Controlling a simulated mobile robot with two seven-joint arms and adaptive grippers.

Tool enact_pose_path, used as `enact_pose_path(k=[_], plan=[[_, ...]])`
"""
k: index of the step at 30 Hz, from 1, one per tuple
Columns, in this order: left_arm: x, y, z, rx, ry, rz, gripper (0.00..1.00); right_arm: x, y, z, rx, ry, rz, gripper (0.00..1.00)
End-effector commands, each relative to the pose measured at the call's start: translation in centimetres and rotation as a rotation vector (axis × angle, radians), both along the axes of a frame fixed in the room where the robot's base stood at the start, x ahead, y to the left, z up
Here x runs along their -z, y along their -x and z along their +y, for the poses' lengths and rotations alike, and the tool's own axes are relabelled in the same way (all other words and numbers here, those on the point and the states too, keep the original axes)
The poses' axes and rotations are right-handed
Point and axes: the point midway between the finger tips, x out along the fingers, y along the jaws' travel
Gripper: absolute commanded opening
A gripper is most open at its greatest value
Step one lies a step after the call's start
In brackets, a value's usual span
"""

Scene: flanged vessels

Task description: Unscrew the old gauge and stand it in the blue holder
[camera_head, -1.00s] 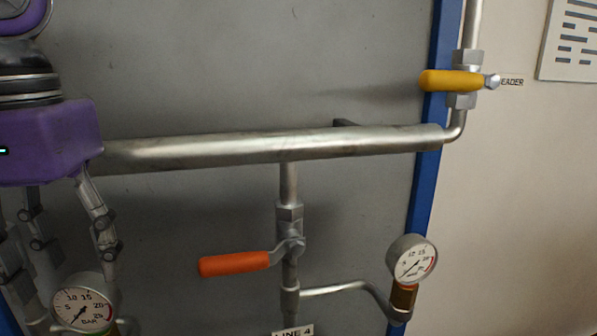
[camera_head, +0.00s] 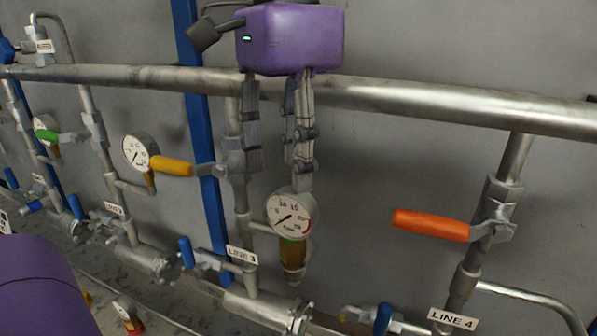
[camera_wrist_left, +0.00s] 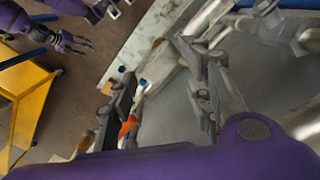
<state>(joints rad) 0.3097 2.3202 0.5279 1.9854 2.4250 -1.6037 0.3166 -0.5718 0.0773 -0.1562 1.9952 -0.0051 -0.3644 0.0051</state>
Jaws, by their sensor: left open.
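A round white-faced gauge (camera_head: 292,213) stands upright on a brass fitting with a green band at line 3. My left gripper (camera_head: 278,170) is open, its fingers pointing down just above and behind the gauge; I cannot tell whether they touch it. In the left wrist view the spread fingers (camera_wrist_left: 160,100) show nothing clearly held between them. A second gauge (camera_head: 139,152) is on line 2. Which gauge is the old one is not marked. I cannot make out the blue holder. A purple gripper-like part (camera_wrist_left: 65,43), perhaps my right gripper, is small in the wrist view.
A thick horizontal pipe (camera_head: 420,101) runs behind my left gripper. An orange valve handle (camera_head: 431,224) sticks out to its right, a yellow one (camera_head: 171,166) to its left. A yellow cart (camera_wrist_left: 32,108) shows in the wrist view.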

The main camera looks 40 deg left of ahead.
Motion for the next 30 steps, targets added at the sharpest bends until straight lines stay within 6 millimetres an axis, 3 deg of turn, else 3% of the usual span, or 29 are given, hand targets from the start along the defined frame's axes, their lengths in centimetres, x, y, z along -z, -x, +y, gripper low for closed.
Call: enact_pose_path(k=[6,12,20,30], plan=[[1.9,0.1,-0.1,0.559,0.008,-0.018,0.46,0.1,0.0,0.0,-0.001,0.001,0.001,0.51],[2.2,0.0,-0.2,0.877,0.003,-0.033,0.46,0.0,-0.1,0.0,-0.002,0.001,-0.001,0.51],[3.1,0.0,-0.1,0.983,0.005,-0.033,0.46,0.0,-0.3,0.1,-0.003,0.001,-0.004,0.51],[8.2,0.0,-0.1,0.98,0.007,-0.032,0.46,0.4,-0.1,0.1,-0.004,0.002,0.002,0.51]])
